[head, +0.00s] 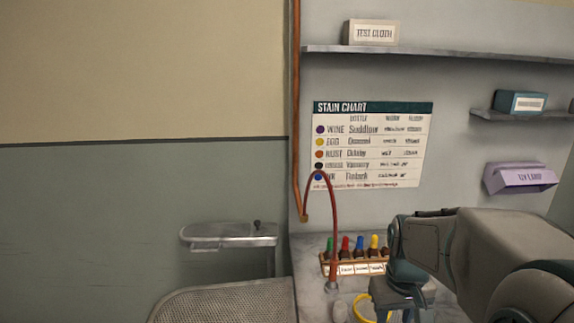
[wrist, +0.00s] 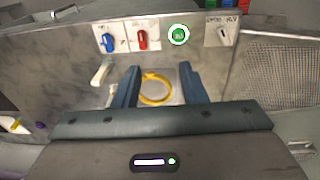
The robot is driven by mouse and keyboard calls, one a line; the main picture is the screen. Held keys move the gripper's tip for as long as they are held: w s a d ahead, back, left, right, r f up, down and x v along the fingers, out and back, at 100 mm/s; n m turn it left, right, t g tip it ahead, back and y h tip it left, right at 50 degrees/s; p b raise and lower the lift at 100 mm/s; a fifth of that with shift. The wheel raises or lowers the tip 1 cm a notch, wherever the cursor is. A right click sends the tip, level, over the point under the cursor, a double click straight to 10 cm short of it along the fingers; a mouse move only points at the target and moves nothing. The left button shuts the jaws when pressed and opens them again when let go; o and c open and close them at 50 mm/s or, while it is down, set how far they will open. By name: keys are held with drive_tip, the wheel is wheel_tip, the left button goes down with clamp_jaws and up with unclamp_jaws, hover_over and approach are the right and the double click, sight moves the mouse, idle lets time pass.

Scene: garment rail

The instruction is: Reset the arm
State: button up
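My gripper (wrist: 158,90) shows in the wrist view with its two blue-grey fingers apart and nothing between their tips. A yellow ring (wrist: 156,89) lies beyond the fingers and is seen through the gap. In the head view my arm reaches in from the lower right. My gripper (head: 392,305) points down over the grey counter there, and its fingertips are cut off by the bottom edge. The yellow ring (head: 360,310) shows beside it at the bottom of the picture.
A rack of dropper bottles (head: 352,264) and a red curved hose (head: 334,215) stand close left of my arm. Shelves (head: 430,53) and a purple box (head: 520,178) are on the wall. A perforated surface (head: 225,302) lies lower left. Knobs (wrist: 142,38) line a panel.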

drive_tip(key=s+a+r+t, duration=0.2)
drive_tip(key=s+a, duration=0.5)
drive_tip(key=s, duration=0.3)
drive_tip(key=shift+a+r+t+y, duration=0.25)
drive_tip(key=shift+r+t+y, duration=0.05)
drive_tip(key=shift+r, duration=0.1)
idle(0.4)
